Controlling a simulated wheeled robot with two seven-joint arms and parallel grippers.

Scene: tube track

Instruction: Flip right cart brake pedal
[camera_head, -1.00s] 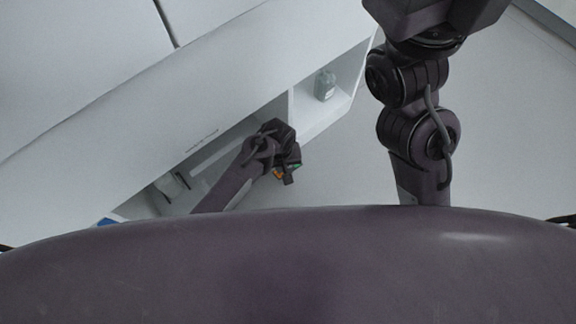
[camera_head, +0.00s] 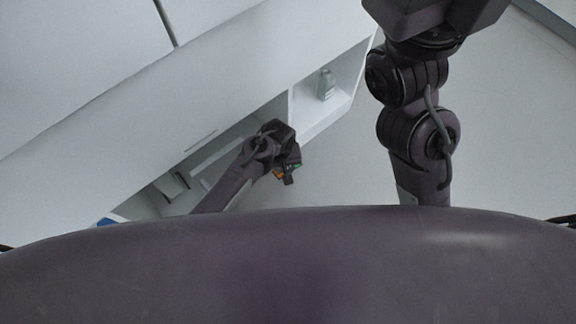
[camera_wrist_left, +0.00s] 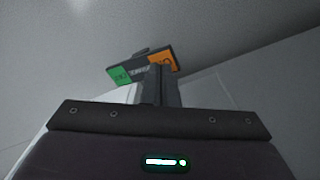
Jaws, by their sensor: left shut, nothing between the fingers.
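The brake pedal is a dark bar with a green end and an orange end. In the left wrist view the pedal (camera_wrist_left: 140,69) lies just beyond my left fingertips (camera_wrist_left: 158,74), which overlap its orange side. Whether they touch it I cannot tell. In the head view my left gripper (camera_head: 288,172) is low beside the white cart, and only small orange and green bits of the pedal (camera_head: 278,175) show past it. My left gripper is shut with nothing between its fingers. My right arm shows in the head view, but its gripper is out of view.
The white cart (camera_head: 215,65) fills the upper left of the head view. Its open side compartment holds a small bottle (camera_head: 326,84). A blue item (camera_head: 105,221) shows at its lower left. Bare grey floor (camera_head: 335,170) lies to the right of my left gripper.

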